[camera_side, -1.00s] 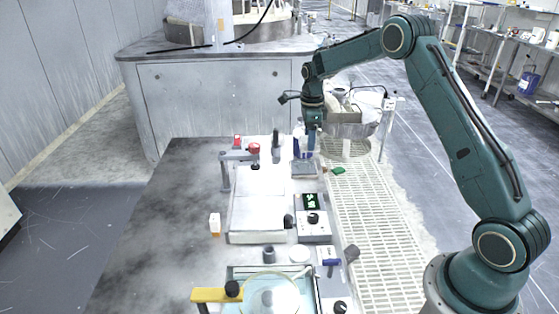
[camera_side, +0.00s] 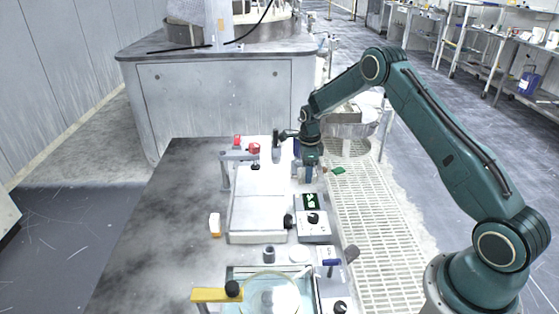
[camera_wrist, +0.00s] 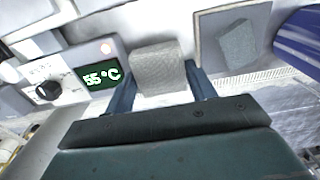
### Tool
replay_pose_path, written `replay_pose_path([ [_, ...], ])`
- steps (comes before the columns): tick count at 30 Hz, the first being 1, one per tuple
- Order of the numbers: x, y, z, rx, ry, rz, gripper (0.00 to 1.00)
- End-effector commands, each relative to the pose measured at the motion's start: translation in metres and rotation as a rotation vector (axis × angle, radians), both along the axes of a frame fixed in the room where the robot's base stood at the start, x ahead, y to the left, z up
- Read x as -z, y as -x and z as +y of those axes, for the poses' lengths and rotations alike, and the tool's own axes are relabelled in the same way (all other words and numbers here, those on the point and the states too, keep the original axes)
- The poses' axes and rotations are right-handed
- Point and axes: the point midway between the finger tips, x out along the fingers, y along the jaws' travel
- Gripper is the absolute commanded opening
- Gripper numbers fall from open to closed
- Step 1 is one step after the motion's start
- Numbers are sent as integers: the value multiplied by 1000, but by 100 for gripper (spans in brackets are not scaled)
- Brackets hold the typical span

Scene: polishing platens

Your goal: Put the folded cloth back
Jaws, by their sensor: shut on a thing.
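My gripper (camera_side: 311,175) is shut on the folded cloth (camera_wrist: 158,68), a light grey woven pad that fills the space between the two blue-grey fingers in the wrist view, where my gripper (camera_wrist: 160,90) also shows. In the side view the gripper is low, just beyond the temperature controller, and the cloth is too small to make out. A square grey tray (camera_wrist: 208,50) lies to the right of the cloth in the wrist view, with a darker grey patch on it. The cloth is beside this tray in that picture; its height above the bench is unclear.
The controller (camera_side: 313,222) with a green display is close to the gripper; its display reads 55 °C in the wrist view. A blue bottle (camera_wrist: 300,38) stands beyond the tray. A white plate (camera_side: 258,207) and a red-knobbed clamp (camera_side: 254,149) are to the left. The dark bench's left side is clear.

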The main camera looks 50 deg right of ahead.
Motion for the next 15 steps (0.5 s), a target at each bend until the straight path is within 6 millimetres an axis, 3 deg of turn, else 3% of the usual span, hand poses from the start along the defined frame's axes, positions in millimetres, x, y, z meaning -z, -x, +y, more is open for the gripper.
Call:
replay_pose_path([
  [10, 34, 0, 0, 0, 0, 1, 28],
  [15, 42, 0, 0, 0, 0, 0, 28],
])
